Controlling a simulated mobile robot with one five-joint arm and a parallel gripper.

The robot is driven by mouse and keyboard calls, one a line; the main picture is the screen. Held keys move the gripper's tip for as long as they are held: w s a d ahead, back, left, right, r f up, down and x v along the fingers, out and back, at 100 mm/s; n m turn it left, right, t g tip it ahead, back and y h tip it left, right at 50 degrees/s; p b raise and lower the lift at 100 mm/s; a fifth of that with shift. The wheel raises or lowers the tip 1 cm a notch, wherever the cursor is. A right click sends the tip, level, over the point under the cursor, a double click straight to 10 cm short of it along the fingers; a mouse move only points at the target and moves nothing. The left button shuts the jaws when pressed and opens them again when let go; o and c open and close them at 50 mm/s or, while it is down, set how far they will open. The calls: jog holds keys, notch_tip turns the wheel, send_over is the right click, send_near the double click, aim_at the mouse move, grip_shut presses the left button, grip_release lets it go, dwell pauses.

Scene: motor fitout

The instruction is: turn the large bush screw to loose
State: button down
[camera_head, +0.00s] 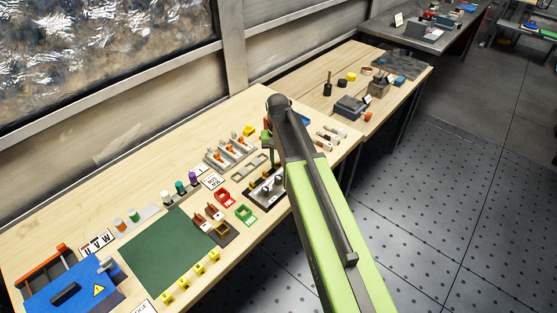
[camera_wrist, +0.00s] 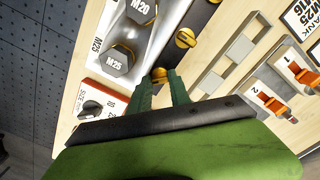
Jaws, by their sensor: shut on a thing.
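In the wrist view, the green fingers of my gripper (camera_wrist: 161,82) come down around a small yellow screw (camera_wrist: 159,72) beside the large hex bush marked M25 (camera_wrist: 117,61). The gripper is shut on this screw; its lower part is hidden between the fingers. The screw's slot direction cannot be told. A smaller hex bush marked M20 (camera_wrist: 141,10) sits beyond on the same metal plate. Another yellow slotted screw (camera_wrist: 185,38) stands on the dark strip, apart from the fingers. In the head view, my arm partly covers the bush fixture (camera_head: 262,192).
An orange-handled row (camera_head: 231,151) and grey frames (camera_wrist: 238,62) stand close by. A green mat (camera_head: 165,252) and blue box (camera_head: 72,288) are at the left. Floor on the right is clear.

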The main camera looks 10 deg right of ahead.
aim_at(278, 163)
jog(key=n, duration=0.8)
jog(key=shift+n, duration=0.6)
jog(key=c, duration=1.2)
grip_release()
jog(key=shift+r, duration=0.1)
notch_tip(278, 163, up, 17)
jog(key=p, duration=1.7)
